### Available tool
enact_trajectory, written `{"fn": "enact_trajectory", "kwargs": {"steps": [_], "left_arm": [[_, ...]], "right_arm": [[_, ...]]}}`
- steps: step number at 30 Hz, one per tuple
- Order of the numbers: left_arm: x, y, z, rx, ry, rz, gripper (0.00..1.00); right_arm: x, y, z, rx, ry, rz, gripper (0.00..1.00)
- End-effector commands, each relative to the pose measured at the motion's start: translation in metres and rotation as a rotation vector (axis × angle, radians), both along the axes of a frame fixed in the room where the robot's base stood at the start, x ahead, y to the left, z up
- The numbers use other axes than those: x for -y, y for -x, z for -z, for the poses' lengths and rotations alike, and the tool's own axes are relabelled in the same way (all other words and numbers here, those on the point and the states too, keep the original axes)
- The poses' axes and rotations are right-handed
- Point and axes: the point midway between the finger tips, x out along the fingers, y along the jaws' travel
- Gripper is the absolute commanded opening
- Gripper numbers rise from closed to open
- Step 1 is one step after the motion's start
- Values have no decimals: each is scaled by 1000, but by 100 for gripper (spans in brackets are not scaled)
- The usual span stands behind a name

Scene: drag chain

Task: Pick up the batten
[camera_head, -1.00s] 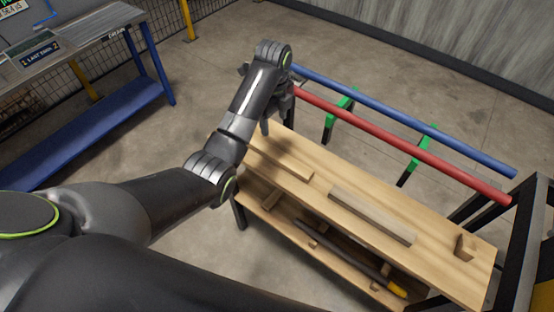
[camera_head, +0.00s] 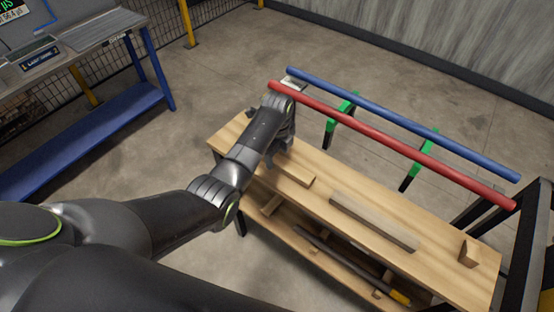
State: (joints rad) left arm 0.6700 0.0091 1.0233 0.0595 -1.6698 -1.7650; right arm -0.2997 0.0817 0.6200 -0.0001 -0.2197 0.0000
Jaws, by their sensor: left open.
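A light wooden strip (camera_head: 295,172) lies flat on the upper board of the wooden bench (camera_head: 440,238), close to my left gripper. A longer grey-brown strip (camera_head: 373,220) lies to its right on the same board. I cannot tell for certain which of the two is the batten. My left gripper (camera_head: 272,143) is over the left part of the bench, by the left end of the light strip. It is open with nothing seen in it. The arm and wrist partly hide the fingers and that end of the strip. My right gripper is out of view.
A red bar (camera_head: 400,147) and a blue bar (camera_head: 420,130) run along the far side of the bench on green-topped supports (camera_head: 424,143). A small wooden block (camera_head: 469,253) stands at the right end. A dark rod (camera_head: 345,262) lies on the lower shelf.

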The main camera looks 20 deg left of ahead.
Motion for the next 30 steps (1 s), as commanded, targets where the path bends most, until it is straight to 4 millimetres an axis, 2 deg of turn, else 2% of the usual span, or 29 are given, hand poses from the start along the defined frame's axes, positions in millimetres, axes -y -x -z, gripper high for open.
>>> {"fn": "enact_trajectory", "kwargs": {"steps": [5, 13, 25, 30], "left_arm": [[-1, 0, 17, -1, 0, -1, 62], [-1, 0, 20, 0, 0, -1, 62], [-1, 0, 20, 0, 0, -1, 10], [-1, 0, 19, 0, 0, -1, 10]], "right_arm": [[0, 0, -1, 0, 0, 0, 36], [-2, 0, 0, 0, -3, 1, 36], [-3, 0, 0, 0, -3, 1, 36], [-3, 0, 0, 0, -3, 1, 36]]}}
